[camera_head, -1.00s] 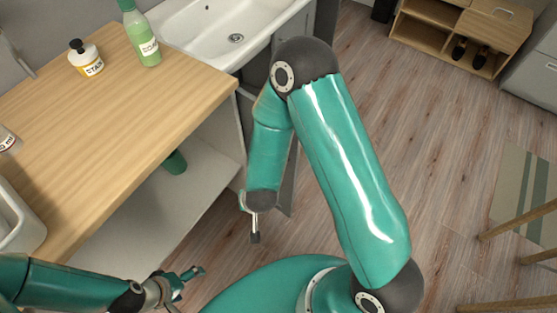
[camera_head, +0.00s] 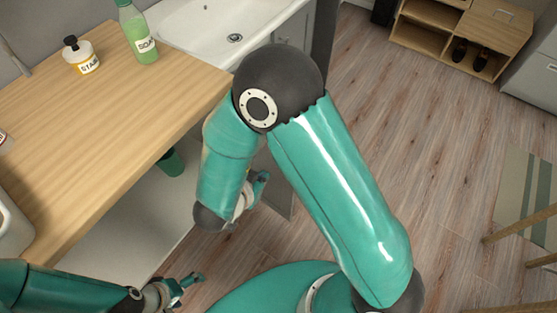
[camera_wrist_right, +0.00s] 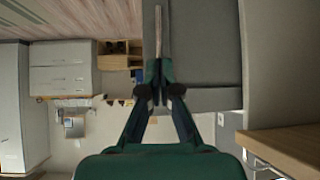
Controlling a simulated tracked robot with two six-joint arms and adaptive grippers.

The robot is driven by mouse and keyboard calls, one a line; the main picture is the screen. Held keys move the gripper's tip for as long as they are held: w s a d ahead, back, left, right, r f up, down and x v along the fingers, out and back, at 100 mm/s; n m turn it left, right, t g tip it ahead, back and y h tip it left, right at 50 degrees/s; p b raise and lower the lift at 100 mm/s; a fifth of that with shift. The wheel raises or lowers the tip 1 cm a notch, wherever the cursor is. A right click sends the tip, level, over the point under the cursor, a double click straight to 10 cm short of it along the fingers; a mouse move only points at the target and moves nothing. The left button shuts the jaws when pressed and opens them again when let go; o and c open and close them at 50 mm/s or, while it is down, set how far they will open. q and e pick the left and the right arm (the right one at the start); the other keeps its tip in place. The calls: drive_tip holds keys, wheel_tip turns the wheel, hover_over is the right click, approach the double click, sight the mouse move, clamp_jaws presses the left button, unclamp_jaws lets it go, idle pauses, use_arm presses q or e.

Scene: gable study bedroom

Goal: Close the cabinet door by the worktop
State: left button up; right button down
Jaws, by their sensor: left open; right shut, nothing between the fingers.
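The cabinet door (camera_head: 280,198) is a grey panel standing out from below the worktop (camera_head: 130,95), open, partly hidden behind my right arm. In the right wrist view, a grey panel (camera_wrist_right: 205,45) that looks like this door fills the upper middle. My right gripper (camera_head: 260,182) is beside the door on its left, partly hidden by my forearm; its fingers (camera_wrist_right: 158,72) are shut and empty, in front of the panel in the wrist view. I cannot tell whether they touch it. My left gripper (camera_head: 190,282) is open and empty, low at the left, away from the door.
A soap bottle (camera_head: 140,35) and a white jar (camera_head: 80,58) stand on the worktop near the sink (camera_head: 225,25). A green object (camera_head: 171,162) is on the white shelf (camera_head: 135,225) below.

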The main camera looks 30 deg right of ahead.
drive_tip(key=w+d+f, duration=0.3)
drive_tip(key=d, duration=0.4)
drive_tip(key=shift+w+f, duration=0.25)
drive_tip(key=shift+w, duration=0.15)
